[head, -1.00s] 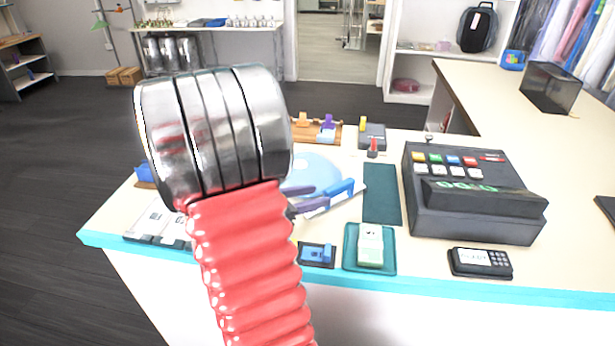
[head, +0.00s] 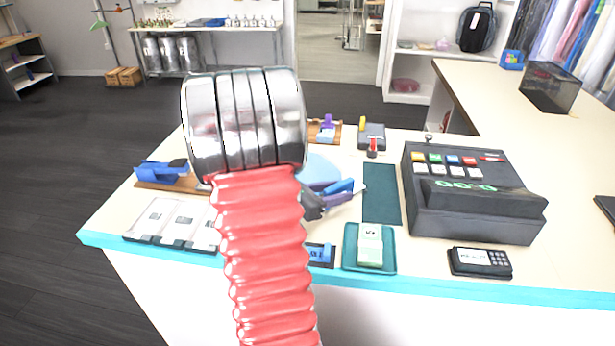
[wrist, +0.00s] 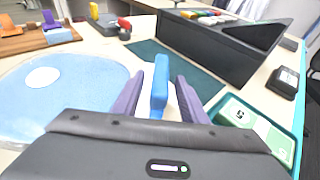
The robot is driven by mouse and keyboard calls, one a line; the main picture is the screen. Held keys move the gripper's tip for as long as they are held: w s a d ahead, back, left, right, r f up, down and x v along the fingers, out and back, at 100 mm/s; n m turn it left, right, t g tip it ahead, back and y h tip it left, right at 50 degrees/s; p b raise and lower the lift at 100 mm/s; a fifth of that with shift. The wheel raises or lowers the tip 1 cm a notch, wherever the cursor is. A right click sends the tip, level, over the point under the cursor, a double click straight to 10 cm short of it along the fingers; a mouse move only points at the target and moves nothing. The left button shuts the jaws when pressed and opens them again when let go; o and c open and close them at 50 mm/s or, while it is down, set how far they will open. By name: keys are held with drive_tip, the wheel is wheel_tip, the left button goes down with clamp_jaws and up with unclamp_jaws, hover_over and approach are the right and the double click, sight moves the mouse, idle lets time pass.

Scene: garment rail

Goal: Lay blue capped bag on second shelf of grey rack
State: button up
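My gripper (wrist: 159,98) has two purple fingers standing apart on either side of a slim upright blue object (wrist: 160,82). Narrow gaps seem to show on both sides of it. In the head view the blue object (head: 340,187) is on the counter beside my gripper (head: 350,196), partly covered by it. I cannot tell whether it is the blue capped bag; no cap or bag shape is clear. A shelf unit with greyish legs (head: 281,55) and a dark shelf unit (head: 22,72) stand at the back; I cannot tell which is the grey rack.
The cash register (head: 470,205), a teal tray (head: 349,262) with a pale block and a card terminal (head: 481,262) are to the right. A white tray (head: 172,222) and a blue stapler-like tool (head: 160,169) are left.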

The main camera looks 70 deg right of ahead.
sight(349, 187)
drive_tip(key=shift+x, duration=2.6)
drive_tip(key=shift+r, duration=0.1)
clamp_jaws()
